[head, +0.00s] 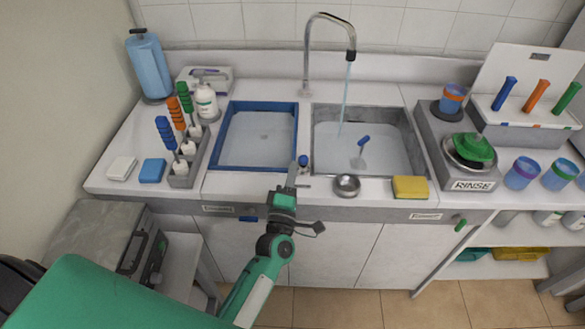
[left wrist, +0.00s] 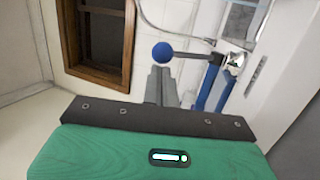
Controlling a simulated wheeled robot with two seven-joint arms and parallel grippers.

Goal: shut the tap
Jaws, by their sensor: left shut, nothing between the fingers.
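The tap (head: 330,18) is a chrome gooseneck behind the sinks, and water runs from its spout into the right sink (head: 405,165). A lever with a blue ball end (head: 303,160) stands at the front of the divider between the sinks. In the left wrist view the blue ball (left wrist: 162,51) is on a metal rod leading right to a metal fitting. My left gripper (head: 292,174) is shut and empty, with its tips just beside the ball in the head view. In the left wrist view its fingers (left wrist: 161,84) point toward the ball; contact cannot be told. My right gripper is not in view.
The left sink (head: 224,133) has a blue rim. A small metal bowl (head: 346,186) and a yellow sponge (head: 410,187) lie on the front edge to the right. A rack with colored-handled brushes (head: 181,176) stands left. The floor before the cabinets is clear.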

